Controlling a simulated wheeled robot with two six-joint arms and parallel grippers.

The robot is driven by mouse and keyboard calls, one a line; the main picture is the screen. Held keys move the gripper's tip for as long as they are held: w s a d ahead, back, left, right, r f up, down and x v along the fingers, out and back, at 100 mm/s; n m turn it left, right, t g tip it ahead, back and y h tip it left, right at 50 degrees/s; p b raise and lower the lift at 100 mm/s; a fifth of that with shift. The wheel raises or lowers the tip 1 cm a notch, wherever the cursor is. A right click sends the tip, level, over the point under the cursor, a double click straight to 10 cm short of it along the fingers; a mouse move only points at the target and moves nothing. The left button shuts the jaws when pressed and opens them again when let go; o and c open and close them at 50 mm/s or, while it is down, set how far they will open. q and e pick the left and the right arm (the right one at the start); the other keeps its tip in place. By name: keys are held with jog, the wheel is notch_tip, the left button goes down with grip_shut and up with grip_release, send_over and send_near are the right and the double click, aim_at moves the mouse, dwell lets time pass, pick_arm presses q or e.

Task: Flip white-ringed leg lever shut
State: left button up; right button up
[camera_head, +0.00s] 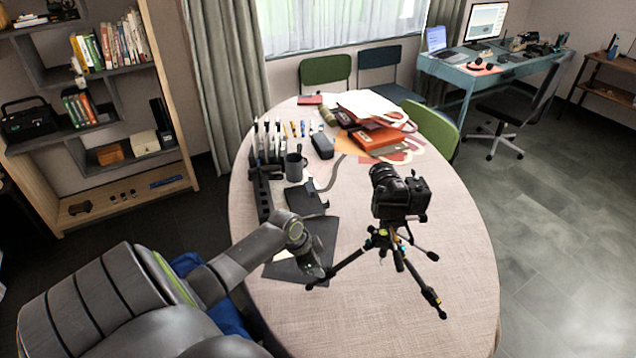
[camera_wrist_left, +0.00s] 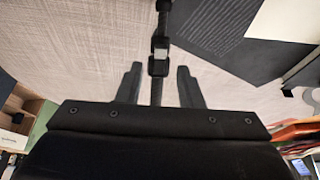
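A black camera (camera_head: 400,194) stands on a small black tripod (camera_head: 381,240) with spread legs on the table. One leg reaches toward my left gripper (camera_head: 318,276), which is low over the table at that leg's outer end. In the left wrist view, the two fingers of my left gripper (camera_wrist_left: 160,68) are apart, with the dark tripod leg (camera_wrist_left: 162,22) running between them in the picture. A pale band (camera_wrist_left: 160,43) shows on this leg just ahead of the fingertips. I cannot tell the lever's position. My right gripper is not in view.
The round table (camera_head: 450,290) is clear at the front right. A dark flat sheet (camera_head: 310,240) lies under the leg and arm. A grey mug (camera_head: 295,167), a black case (camera_head: 322,146) and orange boxes (camera_head: 377,137) stand farther back.

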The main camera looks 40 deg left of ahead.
pick_arm(q)
jog(key=shift+w+d+f, duration=0.15)
jog(key=shift+f, duration=0.45)
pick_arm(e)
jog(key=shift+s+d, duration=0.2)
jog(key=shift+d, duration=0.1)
pick_arm(q)
jog(key=shift+c, duration=0.3)
grip_shut()
